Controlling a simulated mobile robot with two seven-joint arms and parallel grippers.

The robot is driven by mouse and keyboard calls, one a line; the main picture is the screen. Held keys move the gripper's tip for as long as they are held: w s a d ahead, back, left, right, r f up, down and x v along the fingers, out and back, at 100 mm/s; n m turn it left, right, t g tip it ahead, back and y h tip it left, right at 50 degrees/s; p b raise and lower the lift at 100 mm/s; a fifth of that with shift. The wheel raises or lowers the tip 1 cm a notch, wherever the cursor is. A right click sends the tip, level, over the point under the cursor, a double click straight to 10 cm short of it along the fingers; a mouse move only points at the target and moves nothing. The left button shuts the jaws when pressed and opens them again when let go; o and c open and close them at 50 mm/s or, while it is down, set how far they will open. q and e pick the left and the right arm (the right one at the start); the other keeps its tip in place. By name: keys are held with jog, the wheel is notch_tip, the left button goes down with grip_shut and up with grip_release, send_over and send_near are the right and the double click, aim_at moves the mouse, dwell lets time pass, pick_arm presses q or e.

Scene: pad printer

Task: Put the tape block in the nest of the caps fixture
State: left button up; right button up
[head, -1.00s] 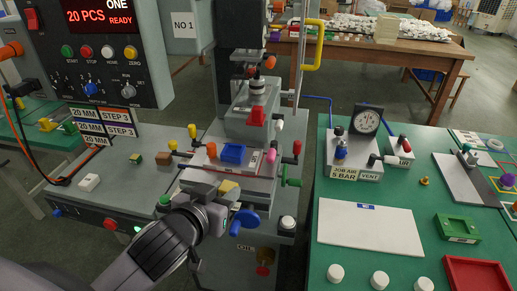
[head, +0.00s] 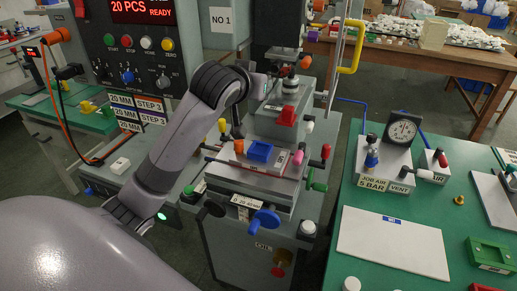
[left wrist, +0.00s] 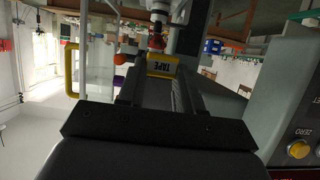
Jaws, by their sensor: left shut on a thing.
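The yellow tape block (left wrist: 163,66), with a dark TAPE label, is between the fingers of my left gripper (left wrist: 156,78) in the left wrist view. The gripper is shut on it. In the head view my left gripper (head: 262,86) is raised beside the pad printer's column, and the block is hidden there. A green fixture with a recess (head: 490,254) lies on the green table at right; its label is too small to read. A blue piece (head: 260,152) sits on the printer's work table, below the gripper. I cannot tell which is the caps fixture. My right gripper is not in view.
The printer head's red part (head: 287,117) and a yellow handle (head: 352,47) stand close to the gripper. Levers and a blue handwheel (head: 264,221) surround the work table. A gauge unit (head: 385,150) and a white board (head: 394,242) are on the green table.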

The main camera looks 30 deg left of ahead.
aim_at(257, 153)
pick_arm(q)
notch_tip(257, 153, down, 18)
jog(key=shift+b, duration=0.85)
